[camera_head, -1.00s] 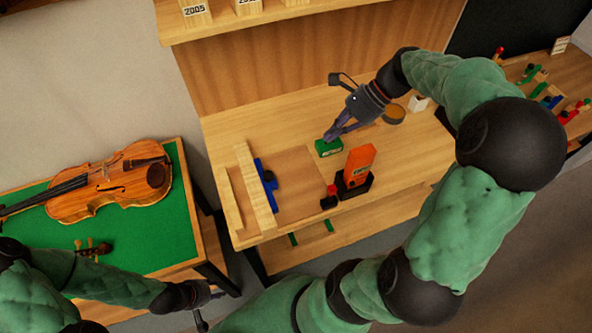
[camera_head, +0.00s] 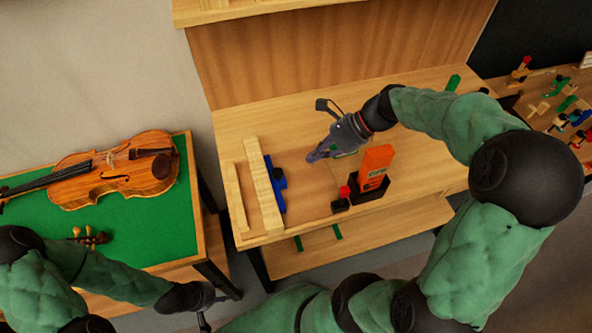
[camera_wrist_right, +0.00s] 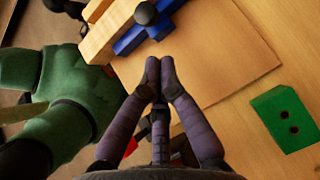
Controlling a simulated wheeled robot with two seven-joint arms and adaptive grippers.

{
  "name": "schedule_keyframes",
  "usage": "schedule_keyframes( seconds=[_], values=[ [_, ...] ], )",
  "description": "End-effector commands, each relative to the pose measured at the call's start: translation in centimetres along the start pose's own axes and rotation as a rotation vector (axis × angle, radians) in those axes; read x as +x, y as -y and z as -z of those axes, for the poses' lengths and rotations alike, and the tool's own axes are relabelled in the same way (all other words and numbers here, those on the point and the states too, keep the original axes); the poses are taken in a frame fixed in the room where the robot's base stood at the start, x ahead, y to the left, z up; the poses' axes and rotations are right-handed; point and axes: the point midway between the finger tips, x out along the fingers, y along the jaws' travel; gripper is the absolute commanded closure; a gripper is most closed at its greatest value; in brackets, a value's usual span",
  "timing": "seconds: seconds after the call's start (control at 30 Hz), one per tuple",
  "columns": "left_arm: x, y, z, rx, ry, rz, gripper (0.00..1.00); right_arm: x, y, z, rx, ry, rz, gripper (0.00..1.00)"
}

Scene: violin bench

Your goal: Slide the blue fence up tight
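The blue fence (camera_head: 280,199), with a dark knob, lies on the bench along the right side of a long pale wooden bar (camera_head: 262,190). In the right wrist view the fence (camera_wrist_right: 131,41) and its round black knob (camera_wrist_right: 146,14) are at the top, beside the wooden bar (camera_wrist_right: 99,42). I cannot tell whether a thin gap separates them. My right gripper (camera_head: 311,157) is above the bench, right of the fence and apart from it. Its fingertips (camera_wrist_right: 160,62) are together with nothing between them. My left gripper (camera_head: 215,299) is low by the green table; its fingers are unclear.
A green block (camera_wrist_right: 285,118) lies right of my right gripper. An orange block (camera_head: 376,165) stands in a dark holder near the front, beside a red-topped black piece (camera_head: 341,200). A thinner wooden strip (camera_head: 236,198) lies left. A violin (camera_head: 120,172) rests on the green table (camera_head: 150,235).

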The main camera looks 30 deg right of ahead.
Motion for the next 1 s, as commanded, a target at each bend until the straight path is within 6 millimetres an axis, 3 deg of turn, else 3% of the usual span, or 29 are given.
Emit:
schedule_keyframes(
  seconds=[0.2, 0.4, 1.0],
  values=[
    [1.6, 0.6, 0.1, 0.000, 0.000, 0.000, 0.60, 4.2, -0.1, 0.1, -0.002, 0.001, -0.003, 1.00],
    [2.3, 0.8, 0.1, 0.000, 0.000, 0.000, 0.60, 6.4, 0.0, 0.1, 0.000, 0.000, -0.002, 1.00],
    [1.9, 0.7, 0.1, 0.000, 0.000, 0.000, 0.60, 7.5, -0.2, -0.7, 0.000, 0.002, -0.003, 1.00]
  ],
)
